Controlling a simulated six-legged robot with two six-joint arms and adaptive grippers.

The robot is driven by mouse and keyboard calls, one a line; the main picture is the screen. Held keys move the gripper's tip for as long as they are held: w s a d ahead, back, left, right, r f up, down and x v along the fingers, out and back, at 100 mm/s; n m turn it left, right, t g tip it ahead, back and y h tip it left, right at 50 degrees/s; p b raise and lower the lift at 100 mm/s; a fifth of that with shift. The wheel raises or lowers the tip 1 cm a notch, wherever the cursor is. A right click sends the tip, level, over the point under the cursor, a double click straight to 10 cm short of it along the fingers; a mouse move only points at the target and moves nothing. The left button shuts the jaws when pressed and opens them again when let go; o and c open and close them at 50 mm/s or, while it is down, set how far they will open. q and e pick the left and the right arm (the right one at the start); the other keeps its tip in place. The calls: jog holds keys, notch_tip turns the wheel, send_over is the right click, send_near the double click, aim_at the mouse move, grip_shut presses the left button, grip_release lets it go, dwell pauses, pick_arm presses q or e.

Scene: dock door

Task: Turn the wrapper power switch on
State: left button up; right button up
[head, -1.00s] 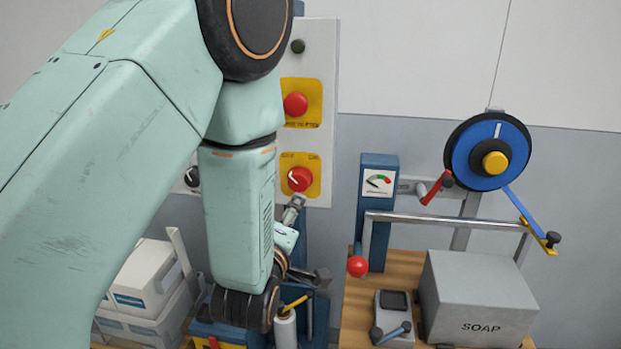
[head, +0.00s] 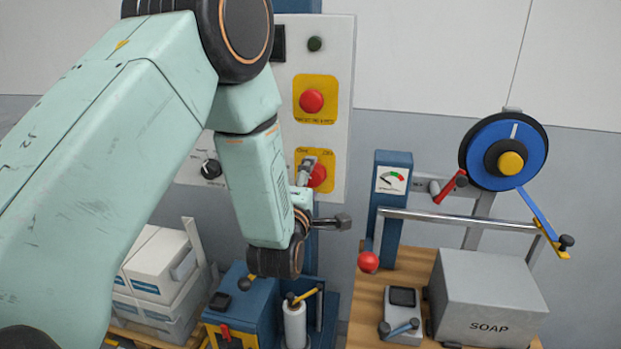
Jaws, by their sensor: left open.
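The power switch is a red rotary knob (head: 320,178) on a yellow plate (head: 329,158) low on the white control panel. The plate's lettering is partly covered and the knob's pointer is hidden now. My left gripper (head: 326,194) is open. One grey finger is in front of the knob's left side and overlaps it; I cannot tell whether they touch. My right gripper is not in view.
A red button (head: 312,101) on a yellow plate is above the switch, and a black dial (head: 211,168) is to its left. A blue gauge post (head: 392,200) and a bench with a grey SOAP box (head: 490,297) stand right. White boxes (head: 158,270) are stacked lower left.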

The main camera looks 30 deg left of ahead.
pick_arm(q)
jog(key=shift+w, duration=0.35)
jog(key=shift+f, duration=0.1)
jog(key=shift+c, duration=0.4)
jog(key=c, duration=1.1)
